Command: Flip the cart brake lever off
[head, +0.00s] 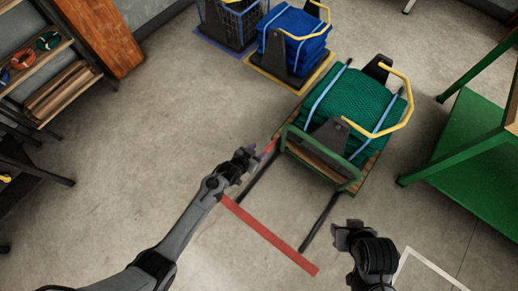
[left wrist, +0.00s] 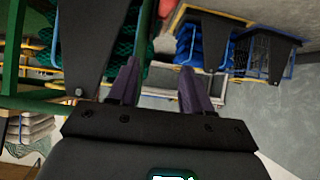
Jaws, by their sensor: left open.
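The cart (head: 316,153) carries a folded green net (head: 355,100) and has a green push frame (head: 318,158) at its near end. The brake lever (head: 268,147) shows as a small red bar at the cart's near left corner. My left gripper (head: 248,157) is just left of the lever, with its fingertips close to it; I cannot tell if they touch. In the left wrist view the two fingers (left wrist: 160,88) are apart with nothing between them, and a red tip (left wrist: 167,8) shows beyond them at the top edge. My right gripper (head: 347,232) hangs near the floor, right of the dark rails.
A red floor strip (head: 268,236) crosses two dark rails (head: 320,220) in front of the cart. A blue net cart (head: 295,40) and a wire basket cart (head: 235,20) stand behind. A green table (head: 470,150) stands at right, shelves (head: 50,75) at left. Floor between is clear.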

